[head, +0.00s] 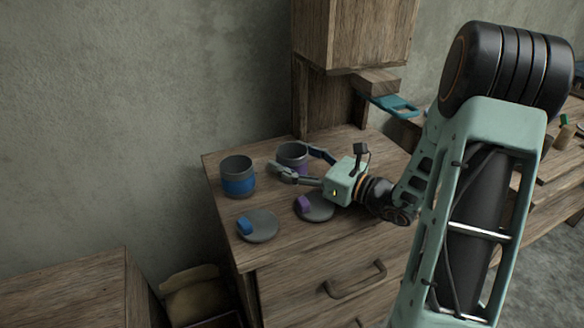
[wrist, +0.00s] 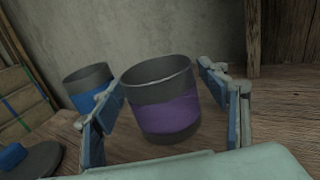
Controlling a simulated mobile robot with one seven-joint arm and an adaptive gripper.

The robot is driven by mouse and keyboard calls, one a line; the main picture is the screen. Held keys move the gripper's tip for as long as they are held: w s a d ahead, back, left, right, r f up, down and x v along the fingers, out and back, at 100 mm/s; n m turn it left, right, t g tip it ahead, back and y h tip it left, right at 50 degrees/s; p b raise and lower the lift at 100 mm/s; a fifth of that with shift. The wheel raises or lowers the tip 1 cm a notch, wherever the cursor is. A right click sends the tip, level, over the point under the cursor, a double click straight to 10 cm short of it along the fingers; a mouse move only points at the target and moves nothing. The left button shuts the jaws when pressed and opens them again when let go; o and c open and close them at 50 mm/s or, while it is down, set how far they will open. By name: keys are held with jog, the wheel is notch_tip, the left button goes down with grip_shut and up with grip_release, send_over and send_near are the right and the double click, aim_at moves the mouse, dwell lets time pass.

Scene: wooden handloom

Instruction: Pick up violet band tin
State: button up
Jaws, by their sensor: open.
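The violet band tin (head: 292,156) is an open grey tin with a violet band, upright on the wooden cabinet top (head: 228,161). In the head view its lower right part is hidden by my gripper (head: 299,162). In the wrist view the violet band tin (wrist: 163,104) stands between the two fingers of my gripper (wrist: 160,95), one on each side. The fingers are open. A gap shows at the left finger; whether the right one touches the tin I cannot tell.
A blue band tin (head: 238,177) stands to the left. A grey lid with a blue knob (head: 258,228) and one with a violet knob (head: 317,209) lie in front. A wooden post (head: 316,103) and a blue-handled item (head: 390,104) are behind and right.

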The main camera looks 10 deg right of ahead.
jog(key=c, duration=1.3)
jog(key=shift+r, duration=0.1)
